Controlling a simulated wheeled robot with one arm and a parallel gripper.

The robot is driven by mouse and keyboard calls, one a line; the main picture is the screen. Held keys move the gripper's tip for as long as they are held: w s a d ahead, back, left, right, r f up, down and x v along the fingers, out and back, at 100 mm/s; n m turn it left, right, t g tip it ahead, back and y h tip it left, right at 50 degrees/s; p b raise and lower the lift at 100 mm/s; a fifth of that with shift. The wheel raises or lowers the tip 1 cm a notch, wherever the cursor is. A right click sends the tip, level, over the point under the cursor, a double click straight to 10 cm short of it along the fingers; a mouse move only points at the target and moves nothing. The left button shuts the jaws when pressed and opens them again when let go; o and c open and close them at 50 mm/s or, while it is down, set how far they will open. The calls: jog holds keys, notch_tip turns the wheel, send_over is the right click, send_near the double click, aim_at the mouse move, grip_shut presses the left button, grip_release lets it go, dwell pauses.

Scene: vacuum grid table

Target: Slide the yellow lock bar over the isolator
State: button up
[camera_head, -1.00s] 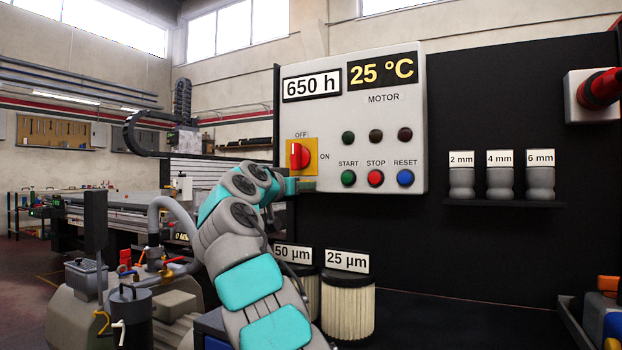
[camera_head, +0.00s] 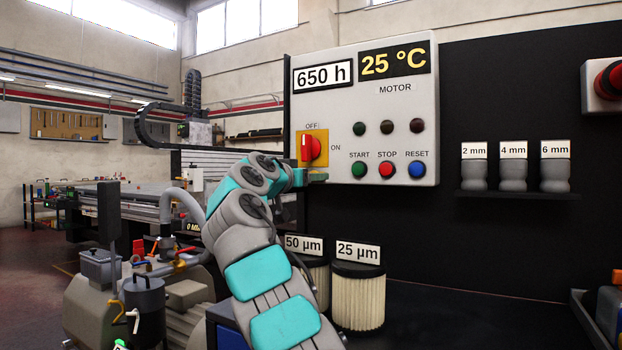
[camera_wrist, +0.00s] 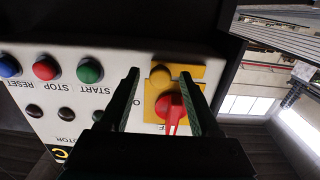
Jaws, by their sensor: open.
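The isolator is a red rotary knob (camera_head: 311,148) on a yellow plate (camera_head: 322,138), between the OFF and ON labels. In the wrist view the red isolator (camera_wrist: 171,106) lies between my fingers, nearer the right one. The yellow lock bar, with a round yellow knob (camera_wrist: 161,77), shows beside the isolator, near the fingertips. It is not over the red knob. My gripper (camera_wrist: 160,74) is open, with one black finger on each side of the yellow knob. I cannot tell the gap to the panel. In the head view my wrist is just below the switch and the lock bar is not clear.
The motor panel (camera_head: 392,65) has green, red and blue buttons to the right of the switch. Filter cartridges (camera_head: 357,300) stand below on the dark bench. A shelf (camera_head: 516,194) with labelled grey pieces is at right. A red knob on a grey box (camera_head: 603,85) is at far right.

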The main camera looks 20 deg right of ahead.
jog(key=b+v, duration=0.2)
jog(key=v, duration=0.5)
jog(key=shift+s+a, duration=0.2)
